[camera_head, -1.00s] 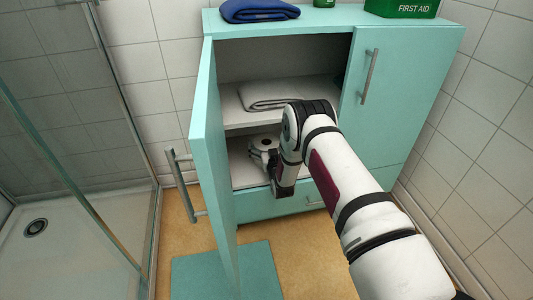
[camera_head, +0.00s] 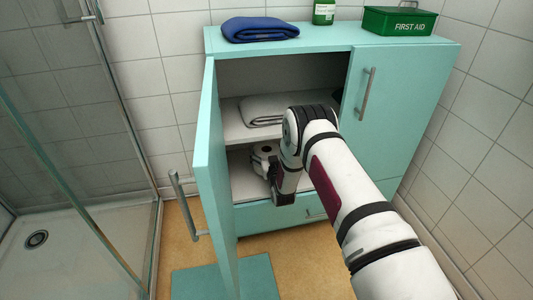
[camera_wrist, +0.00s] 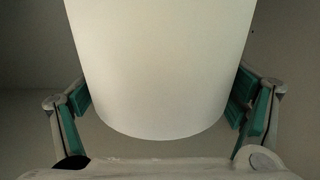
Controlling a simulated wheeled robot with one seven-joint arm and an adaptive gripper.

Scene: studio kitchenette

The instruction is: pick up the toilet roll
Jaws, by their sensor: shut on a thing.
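The white toilet roll (camera_head: 265,150) is inside the open left part of the teal cabinet, above the lower shelf (camera_head: 243,184). Its dark core hole faces up. My gripper (camera_head: 266,163) reaches in from the front and is shut on the roll. In the wrist view the roll (camera_wrist: 160,70) fills the middle, with the green-padded fingers of my gripper (camera_wrist: 160,95) on either side. My wrist hides part of the roll in the head view. I cannot tell whether its underside touches the shelf.
A folded grey towel (camera_head: 262,110) lies on the shelf above. The open door (camera_head: 213,160) stands close on the left of my arm. The right door (camera_head: 400,110) is shut. A blue towel (camera_head: 260,29), a green bottle (camera_head: 324,12) and a first aid box (camera_head: 400,21) are on top.

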